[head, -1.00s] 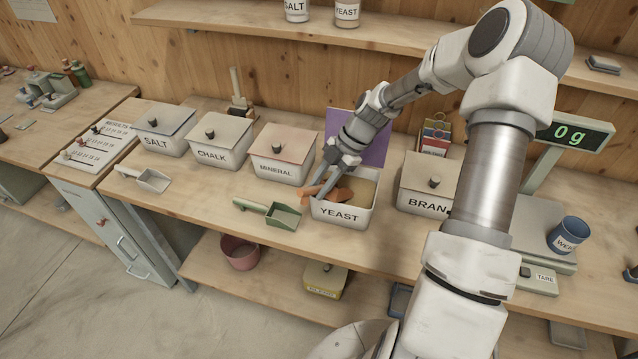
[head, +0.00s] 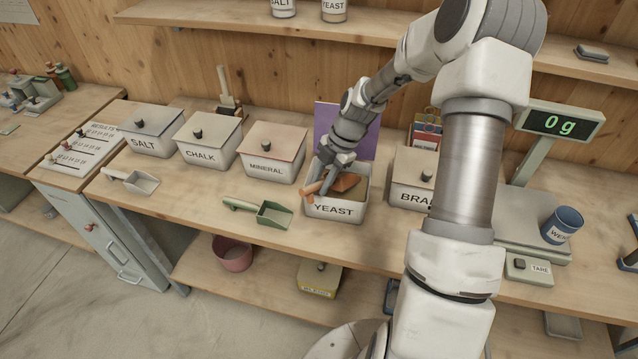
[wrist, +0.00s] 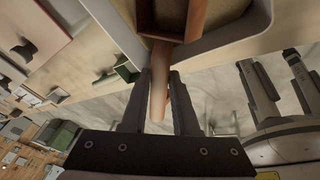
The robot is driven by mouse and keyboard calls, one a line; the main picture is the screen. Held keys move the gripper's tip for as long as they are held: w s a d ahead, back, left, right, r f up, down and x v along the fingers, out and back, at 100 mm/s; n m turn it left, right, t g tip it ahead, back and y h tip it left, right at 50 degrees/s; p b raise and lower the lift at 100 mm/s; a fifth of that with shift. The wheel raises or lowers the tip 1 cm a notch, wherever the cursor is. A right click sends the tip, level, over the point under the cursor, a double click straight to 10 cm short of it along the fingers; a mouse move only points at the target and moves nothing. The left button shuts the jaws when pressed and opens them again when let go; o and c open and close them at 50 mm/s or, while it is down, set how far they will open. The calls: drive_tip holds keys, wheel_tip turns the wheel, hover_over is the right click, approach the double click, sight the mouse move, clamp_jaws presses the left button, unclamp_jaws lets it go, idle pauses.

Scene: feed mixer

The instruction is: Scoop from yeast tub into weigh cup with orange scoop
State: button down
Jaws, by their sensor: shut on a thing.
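The yeast tub (head: 335,211) stands open on the bench, with tan powder inside and a purple lid or panel (head: 338,122) upright behind it. My gripper (head: 323,180) is over the tub's left side. It is shut on the handle of the orange scoop (head: 346,183), whose bowl lies within the tub opening. In the wrist view the handle (wrist: 158,97) sits between my two fingers; how much powder the scoop holds cannot be told. The blue weigh cup (head: 562,226) stands at the right on the scale (head: 522,232), whose display (head: 560,122) reads 0g.
Lidded bins for salt (head: 150,130), chalk (head: 208,138) and mineral (head: 271,152) stand left of the tub; the bran bin (head: 411,178) is close on its right. A green scoop (head: 262,213) and a white scoop (head: 133,181) lie in front. The tare button box (head: 530,269) sits before the scale.

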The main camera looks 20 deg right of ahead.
drive_tip(key=shift+w+r+p, duration=0.1)
drive_tip(key=shift+r+p, duration=0.65)
drive_tip(key=shift+r, duration=0.7)
drive_tip(key=shift+t+h, duration=0.3)
drive_tip(key=shift+h, duration=0.3)
drive_tip(key=shift+s+a+r, duration=0.3)
drive_tip(key=shift+a+r, duration=0.35)
drive_tip(key=shift+r, duration=0.3)
drive_tip(key=shift+s+a+r, duration=0.3)
drive_tip(key=shift+a+r, duration=0.3)
drive_tip(key=shift+r, duration=0.3)
drive_tip(key=shift+h, duration=0.4)
drive_tip(key=shift+s+a+r+p, duration=0.1)
drive_tip(key=shift+a+r+p, duration=0.2)
drive_tip(key=shift+r, duration=0.35)
drive_tip(key=shift+s+a+r+p, duration=0.1)
drive_tip(key=shift+r+p, duration=0.25)
drive_tip(key=shift+r, duration=0.3)
drive_tip(key=shift+s+a+r+p, duration=0.15)
drive_tip(key=shift+r+p, duration=0.2)
drive_tip(key=shift+r, duration=0.3)
